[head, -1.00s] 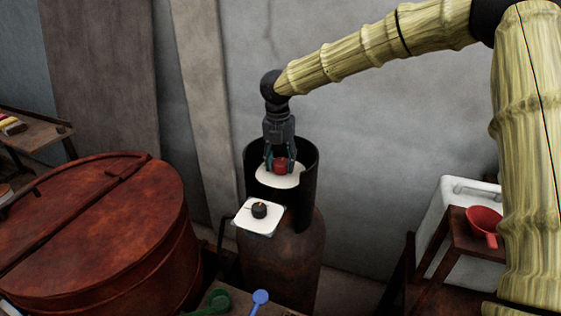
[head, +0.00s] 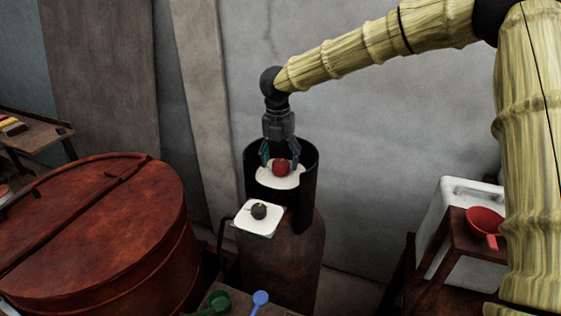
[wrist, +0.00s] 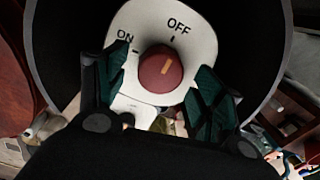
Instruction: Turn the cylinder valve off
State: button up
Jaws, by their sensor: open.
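The cylinder valve is a red round knob (head: 281,168) on a white dial plate (head: 270,178), inside the dark collar of the brown gas cylinder (head: 285,262). In the wrist view the knob (wrist: 160,70) has an orange mark that points up and slightly right, roughly toward the OFF tick. The plate (wrist: 205,42) reads ON at left and OFF at upper right. My gripper (head: 280,165) is pointed down into the collar, open, with one finger on either side of the knob. In the wrist view its fingers (wrist: 160,95) stand apart from the knob.
The dark collar (head: 308,195) surrounds the knob closely. A white box with a small dark knob (head: 259,212) sits in front of it. A large rusty vat (head: 95,230) stands at left. A red scoop (head: 484,222) lies at right. Green and blue spoons (head: 260,300) lie in front.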

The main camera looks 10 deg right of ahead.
aim_at(279, 162)
notch_tip(279, 162, up, 11)
jog(key=shift+a, duration=0.15)
jog(key=shift+f, duration=0.1)
dwell(0.4)
